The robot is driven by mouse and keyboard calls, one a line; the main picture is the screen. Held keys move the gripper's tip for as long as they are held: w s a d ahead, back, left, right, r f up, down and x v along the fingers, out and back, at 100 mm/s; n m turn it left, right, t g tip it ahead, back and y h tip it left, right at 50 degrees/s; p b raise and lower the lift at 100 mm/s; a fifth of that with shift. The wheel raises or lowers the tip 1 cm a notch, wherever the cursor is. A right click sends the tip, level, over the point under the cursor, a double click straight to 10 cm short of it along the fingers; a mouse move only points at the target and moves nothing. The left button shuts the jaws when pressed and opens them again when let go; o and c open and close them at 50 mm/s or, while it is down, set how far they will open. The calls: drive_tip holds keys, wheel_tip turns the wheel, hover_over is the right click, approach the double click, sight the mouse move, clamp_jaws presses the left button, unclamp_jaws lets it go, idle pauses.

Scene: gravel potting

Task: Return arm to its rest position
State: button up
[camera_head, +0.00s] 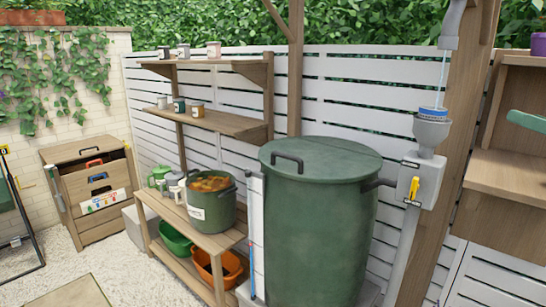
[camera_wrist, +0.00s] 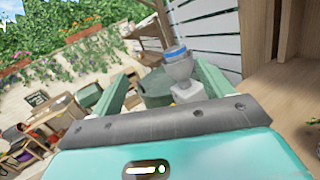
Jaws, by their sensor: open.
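My gripper (camera_wrist: 162,76) shows in the wrist view with its two green fingers spread apart. Nothing is held between them. Behind the gap, apart from the fingers, are a grey funnel (camera_wrist: 180,64) with a blue band and the green barrel (camera_wrist: 156,82). A wooden shelf unit (camera_wrist: 292,88) stands close on the right of the wrist view. In the head view most of my arm is out of frame. A green piece at the right edge, in front of the shelf unit (camera_head: 510,180), may be part of my gripper.
The lidded green barrel (camera_head: 315,230) stands at centre, beside a post with a funnel (camera_head: 431,130) and a yellow-handled valve box (camera_head: 416,182). A bench (camera_head: 190,232) holds a green pot (camera_head: 209,205). Wall shelves (camera_head: 215,121) hold several small cups. Gravel ground (camera_head: 140,278) is open at lower left.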

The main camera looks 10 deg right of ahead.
drive_tip(key=w+a+r+m+t+h, duration=0.1)
drive_tip(key=w+a+m+h, duration=0.15)
drive_tip(key=m+h, duration=0.4)
drive_tip(key=w+a+r+m+t+h, duration=0.2)
drive_tip(key=w+m+h, duration=0.1)
drive_tip(key=m, duration=0.7)
drive_tip(key=w+a+f+m+g+h, duration=0.2)
drive_tip(key=a+f+m+g, duration=0.4)
drive_tip(key=a+f+m, duration=0.55)
drive_tip(key=s+a+f+m+g+y, duration=0.3)
drive_tip(key=s+a+f, duration=0.4)
drive_tip(key=a+f, duration=0.4)
drive_tip(key=s+a+f+m+g+y, duration=0.4)
drive_tip(key=s+a+f+g, duration=0.3)
drive_tip(key=a+f, duration=0.4)
wheel_tip(320, 180, down, 4)
drive_tip(key=shift+a+r+m, duration=0.25)
drive_tip(key=shift+a+m, duration=0.05)
drive_tip(key=shift+m, duration=0.6)
drive_tip(key=shift+y, duration=0.25)
